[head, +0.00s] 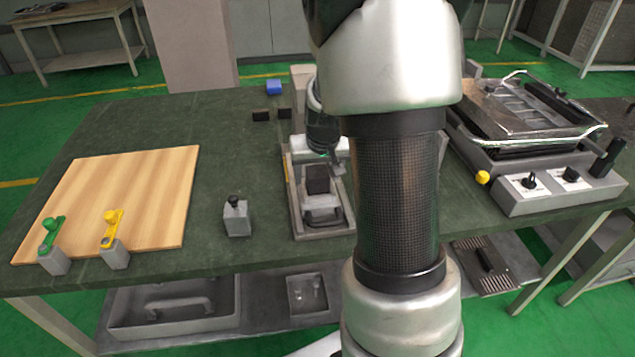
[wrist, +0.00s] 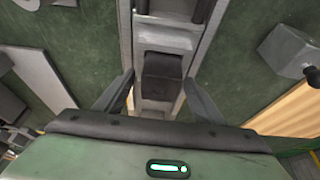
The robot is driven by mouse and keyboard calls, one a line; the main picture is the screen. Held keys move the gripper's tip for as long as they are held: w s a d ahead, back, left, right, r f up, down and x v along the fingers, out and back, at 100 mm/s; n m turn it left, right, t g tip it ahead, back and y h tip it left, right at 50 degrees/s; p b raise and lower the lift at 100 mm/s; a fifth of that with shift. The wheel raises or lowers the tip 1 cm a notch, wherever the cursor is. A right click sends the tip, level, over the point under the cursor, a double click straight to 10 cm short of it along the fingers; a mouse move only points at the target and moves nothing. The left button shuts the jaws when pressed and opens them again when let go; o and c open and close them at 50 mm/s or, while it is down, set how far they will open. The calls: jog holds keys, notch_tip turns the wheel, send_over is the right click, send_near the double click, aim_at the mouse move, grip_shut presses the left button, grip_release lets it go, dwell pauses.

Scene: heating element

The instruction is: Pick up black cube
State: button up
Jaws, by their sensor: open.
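A black cube (head: 318,180) sits in the grey tray-like fixture (head: 306,232) in the middle of the table. In the wrist view the black cube (wrist: 162,72) lies between the lines of my two fingers. My gripper (wrist: 160,92) is open, with a finger on each side of the cube and nothing held. In the head view my gripper (head: 330,160) hangs just above and behind the cube, partly hidden by my own arm. I cannot tell whether the fingertips reach down to the cube's sides.
A wooden board (head: 130,195) with green and yellow levers is at left, beside a grey block with a black knob (head: 236,217). A heating device (head: 540,150) stands at right.

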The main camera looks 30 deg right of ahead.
jog(key=shift+r, duration=0.1)
jog(key=c, duration=1.5)
